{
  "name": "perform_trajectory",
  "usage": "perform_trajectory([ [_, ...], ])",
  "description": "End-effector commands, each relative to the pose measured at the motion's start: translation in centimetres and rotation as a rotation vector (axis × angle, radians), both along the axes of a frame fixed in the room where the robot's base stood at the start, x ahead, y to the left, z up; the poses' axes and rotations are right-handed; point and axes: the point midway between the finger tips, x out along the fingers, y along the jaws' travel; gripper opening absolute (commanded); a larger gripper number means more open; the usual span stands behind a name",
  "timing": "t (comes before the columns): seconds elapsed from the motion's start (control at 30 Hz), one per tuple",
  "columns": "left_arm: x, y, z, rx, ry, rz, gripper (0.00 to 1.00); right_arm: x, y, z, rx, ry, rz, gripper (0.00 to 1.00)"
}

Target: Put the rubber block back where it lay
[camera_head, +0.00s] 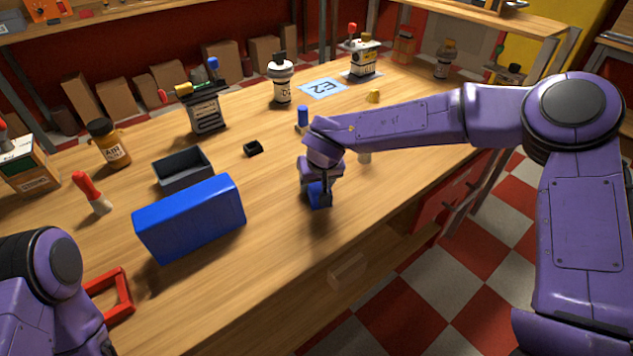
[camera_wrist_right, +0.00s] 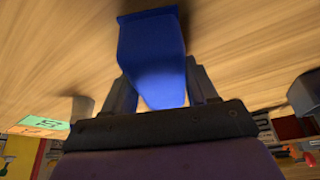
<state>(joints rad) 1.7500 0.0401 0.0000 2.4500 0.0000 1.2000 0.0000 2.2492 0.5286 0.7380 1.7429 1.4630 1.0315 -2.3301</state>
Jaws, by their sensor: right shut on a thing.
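The rubber block appears to be the blue tapered piece (camera_head: 319,196) in my right gripper (camera_head: 318,183), over the front part of the wooden bench. In the right wrist view, the blue block (camera_wrist_right: 152,55) sits between the two dark fingers of the gripper (camera_wrist_right: 160,85), which are shut on its sides. The block points down toward the bench top; I cannot tell whether it touches the wood. My left arm shows at the lower left, but its gripper is out of view.
A large blue box (camera_head: 190,220) and an open grey bin (camera_head: 183,168) stand left of the right gripper. A small black part (camera_head: 253,149) and a blue cylinder (camera_head: 302,117) are behind it. A red frame (camera_head: 122,292) lies at left. Bare wood surrounds the block.

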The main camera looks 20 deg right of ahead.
Motion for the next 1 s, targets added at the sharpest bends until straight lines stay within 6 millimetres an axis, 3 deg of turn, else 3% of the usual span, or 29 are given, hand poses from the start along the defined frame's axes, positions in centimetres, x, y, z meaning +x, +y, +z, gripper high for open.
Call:
perform_trajectory([
  [0.27, 0.0, 0.0, 0.4, 0.000, 0.000, 0.000, 0.99, 0.0, 0.0, 0.0, 0.000, -0.001, -0.001, 0.29],
  [0.3, 0.0, 0.0, 0.3, 0.000, 0.000, 0.000, 0.99, 0.0, 0.0, -0.1, 0.000, -0.002, -0.001, 0.64],
  [0.37, 0.0, 0.0, 0.3, 0.000, 0.000, 0.000, 0.99, 0.0, 0.0, -0.1, 0.000, -0.002, -0.001, 0.83],
  [0.7, 0.0, 0.0, -0.2, 0.000, 0.000, 0.000, 0.99, 0.0, 0.0, 0.1, 0.001, -0.003, -0.001, 0.83],
  [1.0, 0.0, 0.0, 1.1, 0.000, 0.000, 0.000, 0.99, -2.6, 0.1, 6.9, 0.002, -0.005, -0.002, 0.83],
])
